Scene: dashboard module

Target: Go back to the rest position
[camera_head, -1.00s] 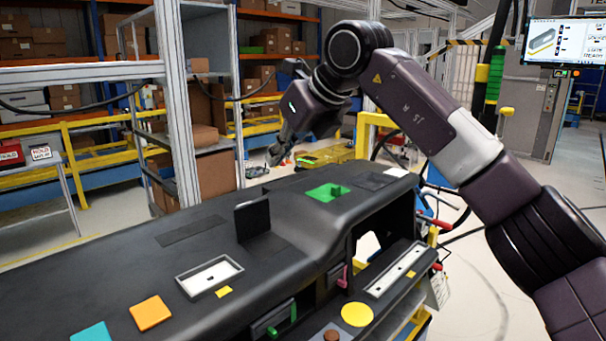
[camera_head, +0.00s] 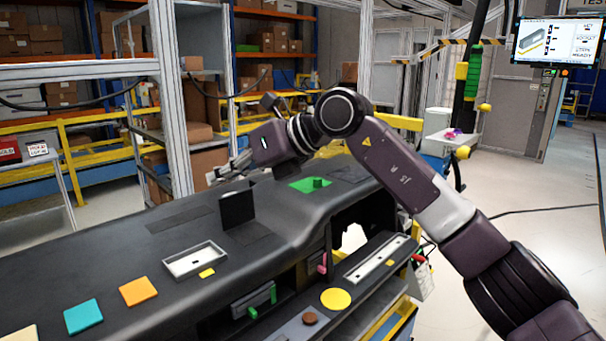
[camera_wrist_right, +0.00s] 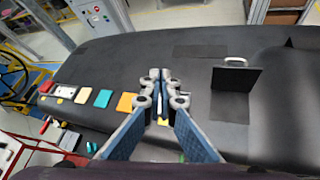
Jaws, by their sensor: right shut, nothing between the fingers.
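I cannot judge the exact height of the gripper over the surface. My left gripper is not in view.
A metal frame post (camera_head: 172,110) and shelving stand behind. Open floor (camera_head: 530,225) lies at right.

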